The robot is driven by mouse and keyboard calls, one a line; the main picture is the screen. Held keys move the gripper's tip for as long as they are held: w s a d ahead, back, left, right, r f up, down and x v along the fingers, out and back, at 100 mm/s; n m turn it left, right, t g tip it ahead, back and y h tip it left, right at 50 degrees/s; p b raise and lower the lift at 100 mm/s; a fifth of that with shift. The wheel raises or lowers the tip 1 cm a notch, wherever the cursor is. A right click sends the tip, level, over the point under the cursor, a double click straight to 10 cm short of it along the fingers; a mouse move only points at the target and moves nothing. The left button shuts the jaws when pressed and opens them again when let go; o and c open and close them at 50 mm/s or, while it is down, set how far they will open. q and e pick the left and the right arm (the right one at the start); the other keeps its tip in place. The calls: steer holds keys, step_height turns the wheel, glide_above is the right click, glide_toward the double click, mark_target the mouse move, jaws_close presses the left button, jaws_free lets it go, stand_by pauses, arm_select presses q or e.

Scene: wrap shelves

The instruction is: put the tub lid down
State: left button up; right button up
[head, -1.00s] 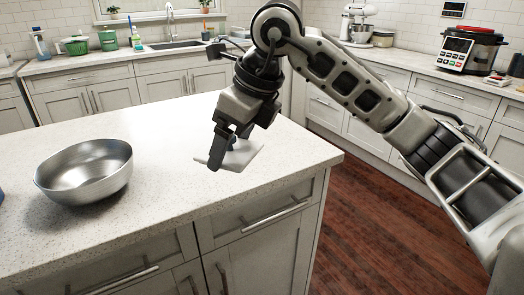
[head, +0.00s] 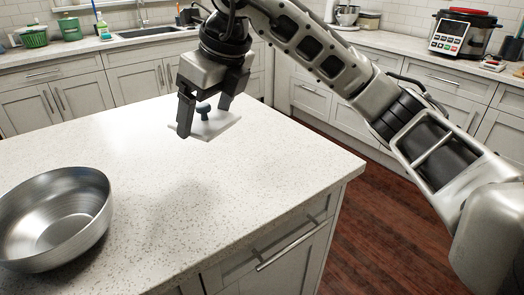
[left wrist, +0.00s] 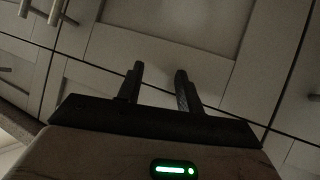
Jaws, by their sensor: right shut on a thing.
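The tub lid (head: 216,127) is a thin, pale square plate with a dark blue knob (head: 203,111) on top. It lies level at the far part of the island counter. I cannot tell whether it touches the counter or hangs just above it. My right gripper (head: 205,117) points down, shut on the lid, with one finger on each side of the knob. The near finger covers part of the lid's left side. My left gripper (left wrist: 160,70) shows only in the left wrist view, open and empty, facing cabinet doors. No tub is in view.
A steel bowl (head: 54,220) stands on the island counter (head: 190,215) at the left. The counter between bowl and lid is clear. Its right edge drops to a wooden floor (head: 375,235). A pressure cooker (head: 462,33) stands on the back counter.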

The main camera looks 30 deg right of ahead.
glide_above(269, 164)
steer(key=s+a, duration=0.1)
steer(key=a, duration=0.3)
step_height(269, 164, down, 4)
steer(key=d+f, duration=0.1)
steer(key=f, duration=0.1)
steer(key=d+f, duration=0.1)
steer(key=d, duration=0.1)
steer(key=shift+s+d+f, duration=0.2)
steer(key=shift+f, duration=0.2)
steer(key=shift+d+f, duration=0.35)
steer(key=shift+f, duration=0.1)
steer(key=f, duration=0.3)
steer(key=shift+d+f, duration=0.15)
steer(key=shift+d, duration=0.15)
steer(key=shift+f, duration=0.2)
steer(key=shift+f, duration=0.15)
steer(key=o, duration=0.9)
